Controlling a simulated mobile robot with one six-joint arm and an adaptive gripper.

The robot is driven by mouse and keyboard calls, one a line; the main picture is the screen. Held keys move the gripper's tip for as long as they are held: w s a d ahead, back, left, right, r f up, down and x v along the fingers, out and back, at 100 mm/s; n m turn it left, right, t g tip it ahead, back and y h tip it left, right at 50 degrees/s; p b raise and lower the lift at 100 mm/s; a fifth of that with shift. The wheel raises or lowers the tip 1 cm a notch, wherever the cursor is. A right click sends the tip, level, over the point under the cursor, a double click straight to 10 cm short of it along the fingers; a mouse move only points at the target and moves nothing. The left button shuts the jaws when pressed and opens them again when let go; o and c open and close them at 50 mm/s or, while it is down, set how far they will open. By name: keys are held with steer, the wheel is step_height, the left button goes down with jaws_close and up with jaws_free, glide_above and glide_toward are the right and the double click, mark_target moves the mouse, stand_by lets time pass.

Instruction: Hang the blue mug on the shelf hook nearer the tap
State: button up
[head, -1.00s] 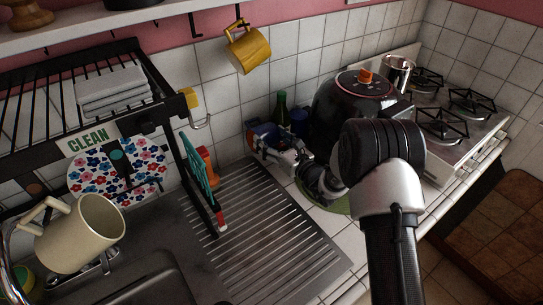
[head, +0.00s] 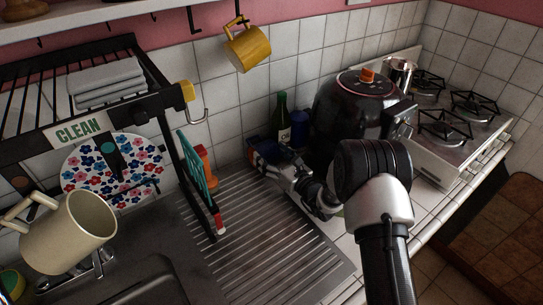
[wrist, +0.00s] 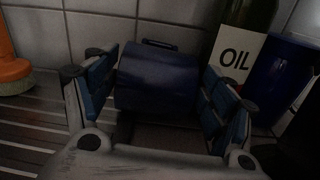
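The blue mug (wrist: 158,85) is dark navy and sits between the two blue-padded fingers of my gripper (wrist: 160,88) in the wrist view. Both pads appear to meet its sides, so the gripper looks shut on it. A small dark part, perhaps its handle, shows at its far top edge. Whether its base touches the counter is not visible. In the head view my gripper (head: 268,152) is low near the tiled wall and mostly hides the mug. A black shelf hook (head: 192,20) looks empty. A yellow mug (head: 248,48) hangs from the hook beside it.
A green oil bottle (head: 282,120) and a blue container (head: 300,130) stand close to the right of my gripper, beside a black cooker (head: 355,115). The black dish rack (head: 172,150) is left. A cream mug (head: 70,235) is in the left foreground.

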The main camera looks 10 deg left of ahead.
steer(key=shift+o, duration=0.9)
steer(key=shift+f, duration=0.15)
